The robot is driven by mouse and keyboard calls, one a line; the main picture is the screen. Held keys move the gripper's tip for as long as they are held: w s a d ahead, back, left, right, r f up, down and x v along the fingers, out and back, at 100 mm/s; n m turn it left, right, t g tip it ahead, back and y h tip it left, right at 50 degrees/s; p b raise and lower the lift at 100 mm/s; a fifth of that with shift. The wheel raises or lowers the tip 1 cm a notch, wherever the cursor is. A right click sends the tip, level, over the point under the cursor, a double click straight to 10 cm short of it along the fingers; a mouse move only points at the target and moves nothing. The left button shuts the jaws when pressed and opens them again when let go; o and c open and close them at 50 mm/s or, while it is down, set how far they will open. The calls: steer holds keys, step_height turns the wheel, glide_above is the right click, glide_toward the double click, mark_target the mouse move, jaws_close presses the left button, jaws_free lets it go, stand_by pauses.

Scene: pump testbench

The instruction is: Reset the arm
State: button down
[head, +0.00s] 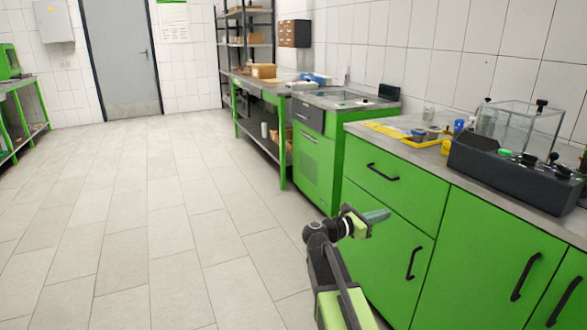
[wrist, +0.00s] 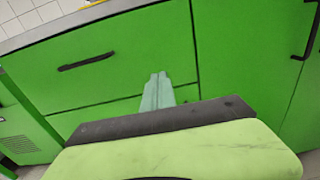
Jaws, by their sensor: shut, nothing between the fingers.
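My gripper (head: 377,216) is in front of the green cabinet (head: 395,208) in the head view, at the height of its drawer and door fronts. The arm reaches up from the bottom of the picture and the gripper points right, toward the cabinet. In the wrist view the two pale fingers of my gripper (wrist: 157,92) lie together with nothing between them. Behind them are the green fronts and a black handle (wrist: 87,62). The distance from the fingertips to the cabinet cannot be told exactly.
The countertop (head: 460,150) carries a dark control box (head: 510,177), a clear tank (head: 520,125) and a yellow tray (head: 395,131). A green workbench (head: 262,95) stands farther back. The tiled floor (head: 150,220) to the left is free, up to a grey door (head: 122,55).

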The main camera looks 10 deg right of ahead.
steer(key=s+a+f+m+g+y, duration=0.1)
steer(key=s+a+f+m+y, duration=0.4)
steer(key=f, duration=0.4)
steer(key=s+a+f+m+g+y, duration=0.1)
steer(key=s+a+f+m+y, duration=0.25)
steer(key=a+f, duration=0.45)
steer(key=s+a+f+m+g+y, duration=0.1)
steer(key=s+a+f+m+y, duration=0.2)
steer(key=a+m+y, duration=0.3)
steer(key=s+a+f+m+g+y, duration=0.1)
steer(key=s+a+f+m+y, duration=0.3)
steer(key=a, duration=0.5)
step_height(320, 180, up, 35)
steer(key=m+p, duration=0.2)
steer(key=p, duration=3.3)
steer(key=shift+d+r+h, duration=0.15)
steer(key=shift+d+h, duration=0.1)
steer(key=shift+h, duration=0.2)
steer(key=shift+w, duration=0.1)
